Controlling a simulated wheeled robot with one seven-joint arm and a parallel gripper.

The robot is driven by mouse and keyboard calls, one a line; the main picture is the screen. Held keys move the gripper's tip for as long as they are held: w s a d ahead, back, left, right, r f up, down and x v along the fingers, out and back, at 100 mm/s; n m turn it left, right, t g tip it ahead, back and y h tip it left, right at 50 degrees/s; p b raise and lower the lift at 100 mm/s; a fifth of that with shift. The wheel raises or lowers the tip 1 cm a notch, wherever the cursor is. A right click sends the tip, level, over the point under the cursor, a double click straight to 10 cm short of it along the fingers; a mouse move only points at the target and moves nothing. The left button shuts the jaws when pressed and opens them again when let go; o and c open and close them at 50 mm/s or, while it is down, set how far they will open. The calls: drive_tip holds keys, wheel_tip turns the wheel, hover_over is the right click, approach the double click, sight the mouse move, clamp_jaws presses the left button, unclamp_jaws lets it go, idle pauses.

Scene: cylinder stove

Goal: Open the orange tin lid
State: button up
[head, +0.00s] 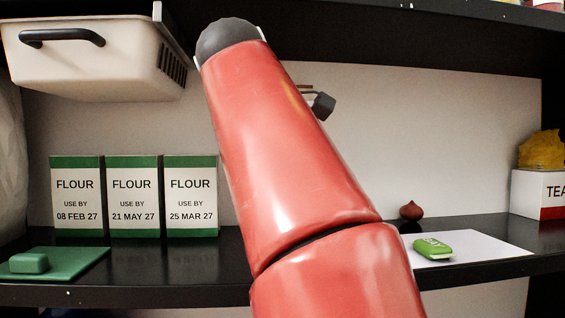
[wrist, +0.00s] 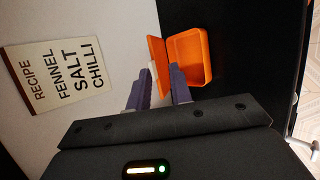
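The orange tin (wrist: 190,58) shows in the wrist view, upper middle, with its inside visible. Its orange lid (wrist: 157,52) stands swung away from the box on the left side, with a pale patch near its lower end. My gripper (wrist: 160,88) has two grey-purple fingers spread apart, one on each side of the lid's lower end. I cannot tell whether either finger touches the lid. The tin does not show in the head view, where my red arm blocks the middle.
A recipe card (wrist: 55,65) is on the pale wall. In the head view, flour boxes (head: 135,195), a green board (head: 75,262), an onion (head: 411,211) and a green item (head: 433,248) on a white sheet stand on the black shelf. A white bin (head: 95,60) hangs upper left.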

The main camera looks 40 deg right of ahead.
drive_tip(key=shift+o, duration=0.6)
drive_tip(key=v, duration=0.8)
